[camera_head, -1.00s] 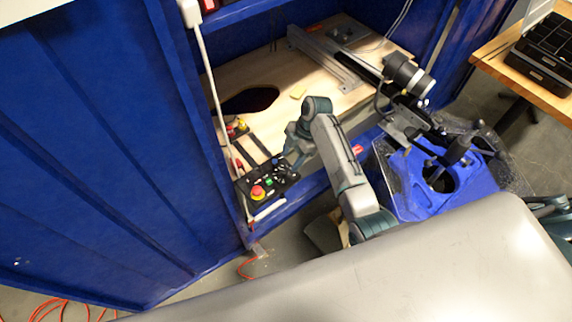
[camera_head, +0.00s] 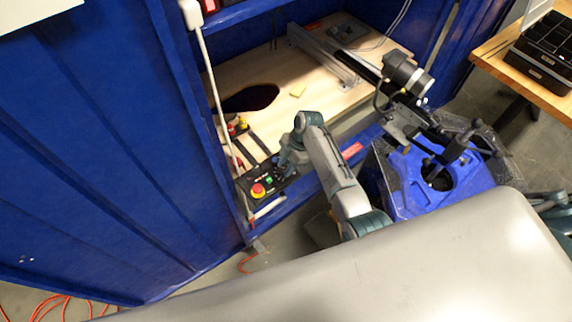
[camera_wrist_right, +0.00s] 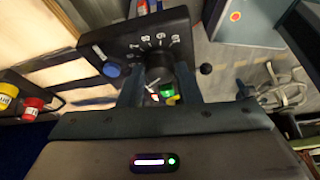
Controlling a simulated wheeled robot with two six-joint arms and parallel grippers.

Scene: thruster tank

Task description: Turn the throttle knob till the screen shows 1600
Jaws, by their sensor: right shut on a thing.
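The black throttle knob (camera_wrist_right: 157,70) sits on a dark control panel (camera_wrist_right: 125,45) with white dial numbers around it in the right wrist view. My right gripper (camera_wrist_right: 158,88) is shut on the knob, one finger on each side. In the head view my right gripper (camera_head: 287,163) is at the far right part of the control box (camera_head: 246,182) and hides the knob there. No screen reading can be made out in either view.
A red emergency button (camera_head: 258,190) on a yellow base sits on the box near my gripper. A blue button (camera_wrist_right: 111,69) is beside the knob. A blue tank wall (camera_head: 90,150) stands at left. A blue thruster frame (camera_head: 425,195) stands at right.

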